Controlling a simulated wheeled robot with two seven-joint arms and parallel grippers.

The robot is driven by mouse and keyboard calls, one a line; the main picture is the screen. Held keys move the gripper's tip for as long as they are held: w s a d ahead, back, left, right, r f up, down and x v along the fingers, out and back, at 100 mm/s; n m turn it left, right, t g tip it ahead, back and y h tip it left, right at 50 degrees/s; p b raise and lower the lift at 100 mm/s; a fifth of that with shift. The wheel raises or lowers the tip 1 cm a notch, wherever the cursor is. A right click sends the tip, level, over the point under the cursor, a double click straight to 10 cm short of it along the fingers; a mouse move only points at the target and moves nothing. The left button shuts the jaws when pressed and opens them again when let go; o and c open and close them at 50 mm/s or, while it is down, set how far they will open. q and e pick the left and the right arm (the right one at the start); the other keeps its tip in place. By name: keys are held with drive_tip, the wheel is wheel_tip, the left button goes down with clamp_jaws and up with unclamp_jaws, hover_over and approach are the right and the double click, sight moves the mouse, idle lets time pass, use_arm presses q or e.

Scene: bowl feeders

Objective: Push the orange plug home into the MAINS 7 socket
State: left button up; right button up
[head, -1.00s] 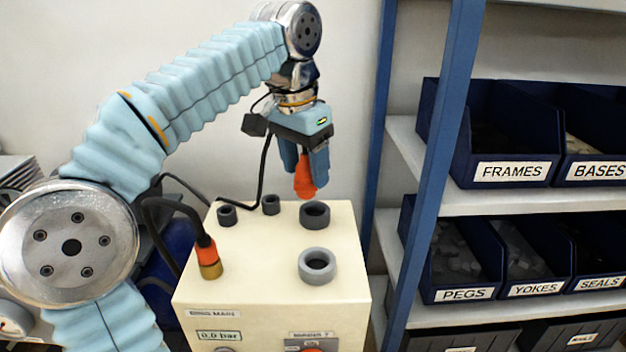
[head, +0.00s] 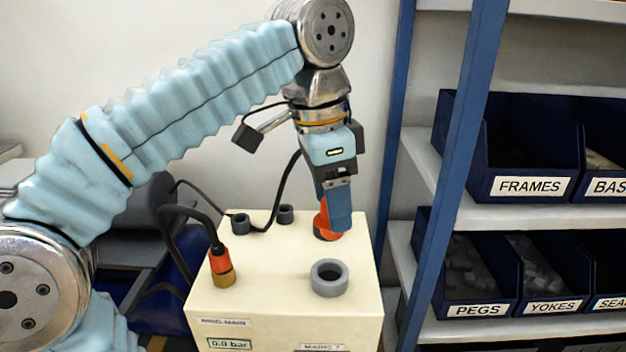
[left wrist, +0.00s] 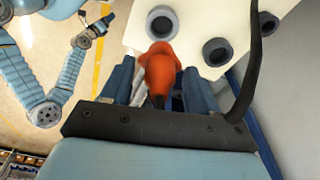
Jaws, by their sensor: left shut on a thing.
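In the left wrist view the plug (left wrist: 161,68) is between the two fingers. The label MAINS 7 (head: 322,347) is on the box's front, below a light grey, empty socket (head: 329,278). My right gripper (left wrist: 92,30) shows small at the upper left of the left wrist view; its jaws are unclear.
Two smaller dark sockets (head: 240,223) stand at the back of the box. Another orange and brass connector (head: 220,268) with a black cable stands at its left. A black cable (head: 290,185) hangs beside my left gripper. A blue-post shelf (head: 455,150) with labelled bins stands close on the right.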

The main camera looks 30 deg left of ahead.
sight(330, 237)
use_arm(q)
drive_tip(key=shift+f, duration=0.4)
drive_tip(key=shift+f+b, duration=1.7)
drive_tip(key=shift+f, duration=1.05)
drive_tip(key=shift+f, duration=0.2)
drive_tip(key=shift+f+b, duration=0.6)
drive_tip(key=shift+f, duration=0.6)
drive_tip(key=o, duration=1.4)
drive_tip(key=shift+r, duration=0.1)
